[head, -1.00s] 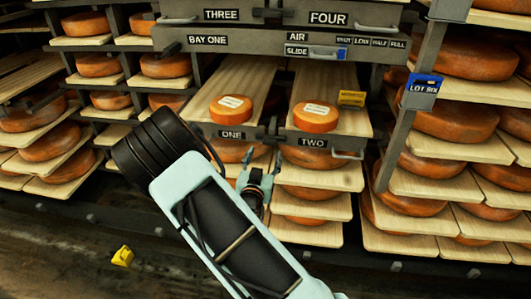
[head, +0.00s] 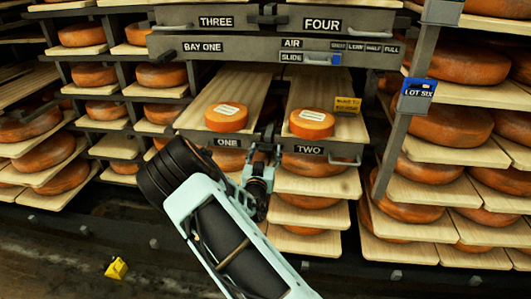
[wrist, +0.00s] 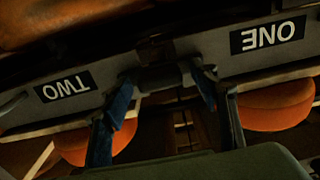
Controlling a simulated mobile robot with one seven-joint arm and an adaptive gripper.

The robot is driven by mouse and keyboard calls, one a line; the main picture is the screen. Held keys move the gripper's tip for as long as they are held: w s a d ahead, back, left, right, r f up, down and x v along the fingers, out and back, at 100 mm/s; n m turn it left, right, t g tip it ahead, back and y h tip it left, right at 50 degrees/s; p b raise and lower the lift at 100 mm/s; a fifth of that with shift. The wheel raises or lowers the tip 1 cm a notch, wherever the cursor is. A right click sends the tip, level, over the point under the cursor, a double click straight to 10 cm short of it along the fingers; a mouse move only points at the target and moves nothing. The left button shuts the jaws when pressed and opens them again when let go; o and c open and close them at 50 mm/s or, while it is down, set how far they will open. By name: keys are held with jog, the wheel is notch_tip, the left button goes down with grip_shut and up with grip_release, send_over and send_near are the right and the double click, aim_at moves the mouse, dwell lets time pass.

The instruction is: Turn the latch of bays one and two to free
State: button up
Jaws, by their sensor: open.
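The latch (head: 269,133) of bays one and two is a small dark piece at the front, between the ONE label (head: 228,142) and the TWO label (head: 309,150). In the wrist view the latch (wrist: 160,77) is a dark, roughly level block between the two upside-down labels. My gripper (head: 263,153) is just below and in front of it. In the wrist view my gripper (wrist: 165,92) is open, its blue fingers on either side of the latch. I cannot tell whether they touch it. The latch's exact turn is unclear in the head view.
Orange cheeses sit on boards above bay one (head: 226,117) and bay two (head: 312,123). A pull handle (head: 345,161) is right of TWO. An upper panel (head: 270,48) carries the BAY ONE and AIR labels. A yellow tag (head: 347,104) stands at bay two. Racks of cheeses flank both sides.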

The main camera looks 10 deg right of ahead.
jog(key=shift+w, duration=0.15)
jog(key=shift+c, duration=0.6)
jog(key=c, duration=1)
jog(key=shift+c, duration=0.2)
jog(key=shift+n, duration=0.3)
jog(key=n+b, duration=0.1)
jog(key=n, duration=0.2)
jog(key=n+b, duration=0.1)
jog(key=n, duration=0.4)
jog(key=shift+n, duration=0.4)
jog(key=n, duration=0.4)
jog(key=shift+a+n+b, duration=0.1)
jog(key=shift+n+b, duration=0.2)
jog(key=shift+n, duration=1.9)
